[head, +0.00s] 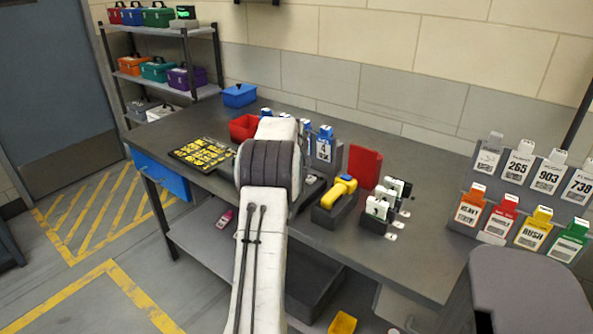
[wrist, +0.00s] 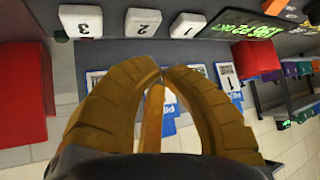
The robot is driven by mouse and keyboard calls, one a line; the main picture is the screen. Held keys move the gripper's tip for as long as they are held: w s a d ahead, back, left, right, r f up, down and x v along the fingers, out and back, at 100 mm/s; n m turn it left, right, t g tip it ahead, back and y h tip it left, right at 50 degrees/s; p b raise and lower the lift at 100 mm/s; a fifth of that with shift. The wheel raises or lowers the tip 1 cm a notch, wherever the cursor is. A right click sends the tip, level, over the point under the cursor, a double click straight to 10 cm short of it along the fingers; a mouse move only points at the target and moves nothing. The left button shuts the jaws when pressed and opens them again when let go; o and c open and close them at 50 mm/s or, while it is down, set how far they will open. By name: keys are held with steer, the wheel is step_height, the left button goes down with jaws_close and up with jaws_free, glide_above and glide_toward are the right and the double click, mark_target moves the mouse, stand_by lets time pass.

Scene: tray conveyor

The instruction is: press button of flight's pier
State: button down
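White numbered buttons 3 (wrist: 83,22), 2 (wrist: 142,23) and 1 (wrist: 187,26) stand in a row along the top of the wrist view. A dark screen (wrist: 262,24) beside them carries green lettering that includes "P2". Blue-and-white pier cards stand behind my fingers, with card 1 (wrist: 229,78) at the right. Card 4 (head: 324,147) also shows in the head view. My gripper (wrist: 161,71) is empty, its brown fingertips nearly touching, below the buttons in the picture and apart from them. In the head view my arm hides the gripper and the buttons.
A red panel (head: 364,167) and a yellow-handled tool (head: 340,190) are right of my arm. A black board with yellow lettering (head: 190,151) and a red bin (head: 241,127) are left. A card rack (head: 520,205) stands far right. The front right tabletop (head: 420,262) is clear.

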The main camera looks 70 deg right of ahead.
steer(key=shift+r+p, duration=1.15)
steer(key=shift+r, duration=0.7)
